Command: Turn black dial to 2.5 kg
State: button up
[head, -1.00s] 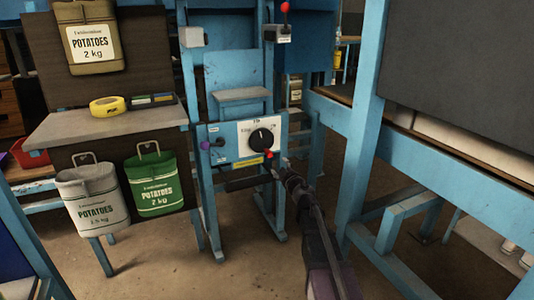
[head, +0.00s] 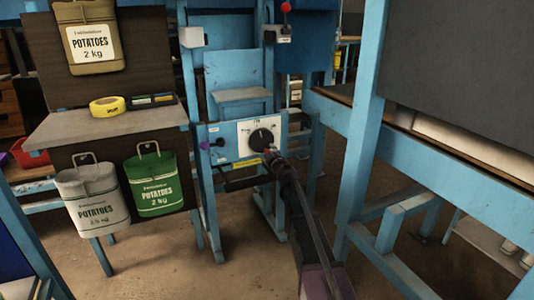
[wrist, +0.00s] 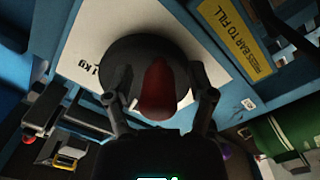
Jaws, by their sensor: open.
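The black dial (head: 261,138) sits on a white scale plate (head: 244,128) on the blue machine's front panel. In the wrist view the dial (wrist: 120,65) fills the middle, with a dark red part (wrist: 158,88) on it. My gripper (head: 271,154) is at the dial's lower right in the head view. In the wrist view my gripper's fingers (wrist: 160,102) are open, one on each side of the red part. I cannot tell whether they touch the dial. A "1 kg" mark shows beside the dial; the other scale marks are too small or hidden.
A yellow "press bar to fill" label (wrist: 238,38) is beside the dial plate. A purple knob (head: 205,145) is left of the plate. A grey sack (head: 92,200) and a green sack (head: 154,185) hang at left. Blue frame posts stand at right.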

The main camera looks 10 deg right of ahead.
jog(key=shift+w, duration=0.2)
grip_shut()
jog(key=shift+d+n, duration=0.1)
jog(key=shift+n, duration=0.2)
jog(key=n, duration=0.1)
jog(key=d+n, duration=0.1)
jog(key=shift+w+r+n, duration=0.15)
jog(key=shift+r+n, duration=0.1)
jog(key=shift+n, duration=0.15)
jog(key=shift+w+d+r+n+p, duration=0.1)
jog(key=shift+d+r+n+p, duration=0.05)
jog(key=shift+n, duration=0.65)
jog(key=shift+w+d+r+n+p, duration=0.1)
jog(key=shift+d+r+n+p, duration=0.1)
jog(key=shift+n, duration=0.6)
jog(key=shift+d+r+n+p, duration=0.15)
jog(key=shift+n, duration=0.65)
